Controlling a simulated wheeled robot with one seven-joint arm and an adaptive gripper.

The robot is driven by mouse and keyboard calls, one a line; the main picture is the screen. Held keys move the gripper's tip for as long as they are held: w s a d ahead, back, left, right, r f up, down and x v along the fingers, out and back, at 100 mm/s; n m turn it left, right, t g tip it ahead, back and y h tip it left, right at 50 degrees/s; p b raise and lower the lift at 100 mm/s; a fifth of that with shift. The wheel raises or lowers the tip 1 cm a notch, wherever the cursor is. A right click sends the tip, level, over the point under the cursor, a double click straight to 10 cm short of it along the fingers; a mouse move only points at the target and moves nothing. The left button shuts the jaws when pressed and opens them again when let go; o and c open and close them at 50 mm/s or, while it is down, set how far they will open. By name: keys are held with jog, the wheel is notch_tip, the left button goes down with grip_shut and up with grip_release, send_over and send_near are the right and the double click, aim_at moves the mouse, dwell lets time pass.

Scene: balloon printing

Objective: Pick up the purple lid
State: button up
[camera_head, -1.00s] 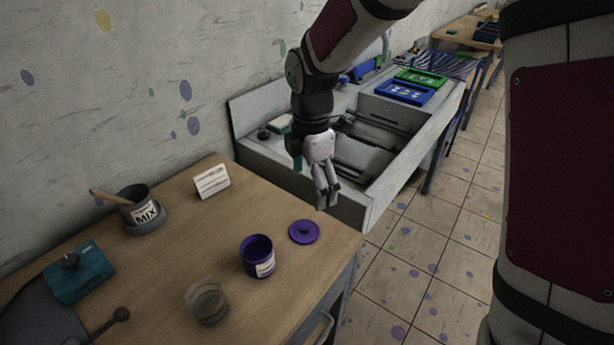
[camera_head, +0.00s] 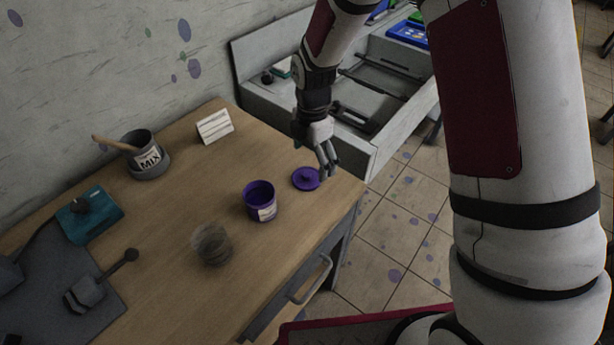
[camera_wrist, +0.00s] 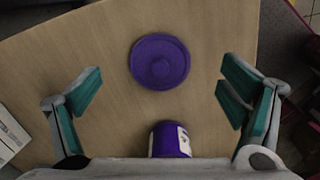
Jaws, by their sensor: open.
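The purple lid (camera_head: 306,179) is a round disc with a small knob, lying flat on the wooden table near its right corner. In the wrist view the lid (camera_wrist: 160,62) lies ahead of and between the fingers, with bare table around it. My gripper (camera_head: 330,170) is open and empty, above the table close to the lid. In the wrist view its teal finger pads (camera_wrist: 162,95) are spread wide, one on each side. The open purple jar (camera_head: 261,203) stands beside the lid; its side also shows at the bottom of the wrist view (camera_wrist: 170,140).
A clear glass (camera_head: 211,245) stands near the jar. A MIX pot (camera_head: 147,158) with a wooden stick, a white card (camera_head: 215,127) and a teal device (camera_head: 90,214) are farther left. A grey sink-like unit (camera_head: 378,143) stands behind. The table's right edge is close to the lid.

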aim_at(310, 173)
jog(key=f, duration=0.3)
jog(key=shift+s+a+f+p, duration=0.25)
jog(key=shift+f+p, duration=0.05)
jog(key=shift+p, duration=0.05)
jog(key=shift+w+f, duration=0.1)
jog(key=shift+f, duration=0.35)
jog(key=c, duration=0.9)
